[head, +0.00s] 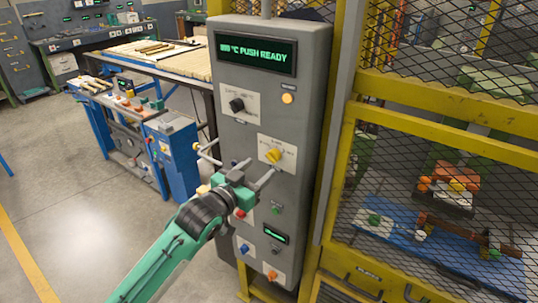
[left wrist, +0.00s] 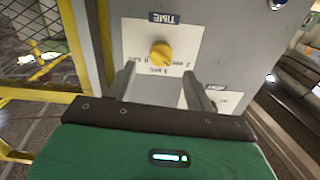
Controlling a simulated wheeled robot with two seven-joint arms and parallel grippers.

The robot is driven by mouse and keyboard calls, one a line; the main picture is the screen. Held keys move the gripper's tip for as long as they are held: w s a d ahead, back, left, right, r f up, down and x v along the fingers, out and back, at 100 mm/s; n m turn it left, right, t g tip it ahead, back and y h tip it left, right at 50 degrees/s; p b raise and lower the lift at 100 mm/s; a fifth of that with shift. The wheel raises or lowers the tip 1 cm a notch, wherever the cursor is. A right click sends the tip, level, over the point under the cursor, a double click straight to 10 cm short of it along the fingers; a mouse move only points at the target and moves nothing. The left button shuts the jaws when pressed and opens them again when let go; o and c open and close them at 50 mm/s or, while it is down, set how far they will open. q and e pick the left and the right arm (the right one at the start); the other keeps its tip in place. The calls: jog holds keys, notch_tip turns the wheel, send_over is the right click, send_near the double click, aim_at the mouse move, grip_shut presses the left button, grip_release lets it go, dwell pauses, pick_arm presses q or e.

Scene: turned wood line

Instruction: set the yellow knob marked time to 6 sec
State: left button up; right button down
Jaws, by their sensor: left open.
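The yellow knob (head: 273,155) sits on a white plate on the front of the tall grey control cabinet. In the left wrist view the knob (left wrist: 161,53) shows large, on a plate labelled TIME that appears upside down. Several small scale marks surround it; I cannot read its setting surely. My left gripper (head: 259,168) is open and empty, just in front of and below the knob in the head view. In the left wrist view its two fingers (left wrist: 160,78) point toward the knob, one on each side, and appear short of it. My right gripper is not in view.
The cabinet display (head: 254,52) reads PUSH READY. A black knob (head: 237,104) and an orange light (head: 288,98) are above; a red button (head: 240,213), a green button (head: 276,210) and an orange knob (head: 271,276) are below. A yellow mesh guard (head: 440,125) stands right.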

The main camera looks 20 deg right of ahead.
aim_at(269, 159)
pick_arm(q)
jog(key=p+x, duration=0.1)
jog(key=x, duration=0.3)
jog(key=shift+w, duration=0.1)
jog(key=shift+p+x, duration=0.4)
jog(key=shift+x, duration=0.5)
jog(key=shift+c, duration=0.4)
jog(key=c, duration=0.9)
jog(key=shift+f, duration=0.1)
